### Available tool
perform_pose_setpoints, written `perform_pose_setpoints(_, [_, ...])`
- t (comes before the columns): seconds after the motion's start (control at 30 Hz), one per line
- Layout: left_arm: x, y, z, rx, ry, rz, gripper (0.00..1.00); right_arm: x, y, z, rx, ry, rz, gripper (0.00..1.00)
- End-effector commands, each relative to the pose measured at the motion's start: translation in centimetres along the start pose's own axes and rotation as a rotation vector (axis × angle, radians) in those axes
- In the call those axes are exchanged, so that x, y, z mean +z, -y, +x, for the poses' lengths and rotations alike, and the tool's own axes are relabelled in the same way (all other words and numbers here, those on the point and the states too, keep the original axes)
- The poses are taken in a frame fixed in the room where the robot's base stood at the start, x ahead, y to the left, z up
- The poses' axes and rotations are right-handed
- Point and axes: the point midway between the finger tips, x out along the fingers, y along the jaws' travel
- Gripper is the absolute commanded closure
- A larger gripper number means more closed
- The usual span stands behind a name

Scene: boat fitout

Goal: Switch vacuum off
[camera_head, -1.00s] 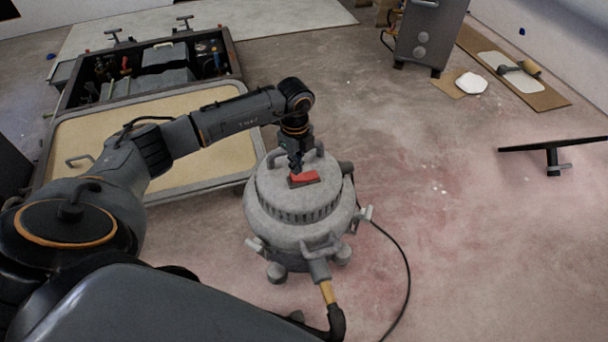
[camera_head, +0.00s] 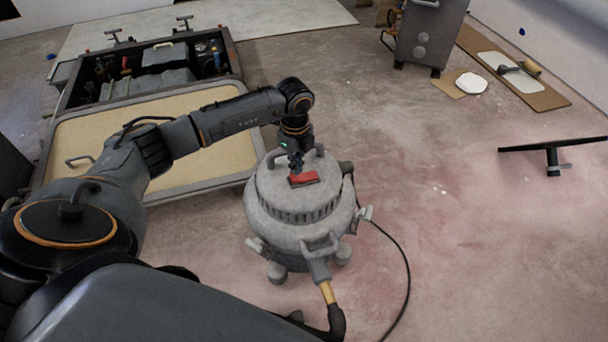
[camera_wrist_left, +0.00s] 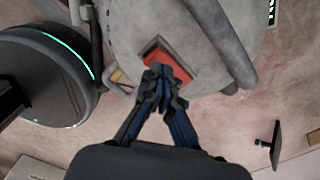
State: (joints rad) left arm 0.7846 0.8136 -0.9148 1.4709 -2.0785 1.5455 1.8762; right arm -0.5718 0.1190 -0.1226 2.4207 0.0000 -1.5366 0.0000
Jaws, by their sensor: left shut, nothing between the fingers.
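The vacuum (camera_head: 298,225) is a round grey canister standing on the floor in the middle of the head view. A red rocker switch (camera_head: 305,178) in a dark frame sits on its lid, and it also shows in the left wrist view (camera_wrist_left: 163,62). My left gripper (camera_head: 296,170) is shut and empty, pointing down at the switch. In the left wrist view its fingertips (camera_wrist_left: 160,72) overlap the near edge of the switch; whether they touch it I cannot tell. The right gripper is not in view.
A hose (camera_head: 335,320) leaves the vacuum's front and a black cable (camera_head: 408,265) curves on the floor at its right. A toolbox (camera_head: 150,70) with an open tan-lined lid (camera_head: 75,140) lies at left. A grey cabinet (camera_head: 428,38) stands at the back. Floor to the right is mostly clear.

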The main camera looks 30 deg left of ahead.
Motion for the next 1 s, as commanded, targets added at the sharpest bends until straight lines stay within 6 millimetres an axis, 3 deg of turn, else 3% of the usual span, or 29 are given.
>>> perform_pose_setpoints(1.0, [0.0, 0.0, 1.6, 0.001, 0.000, 0.000, 1.00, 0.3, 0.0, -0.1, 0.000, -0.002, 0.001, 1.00])
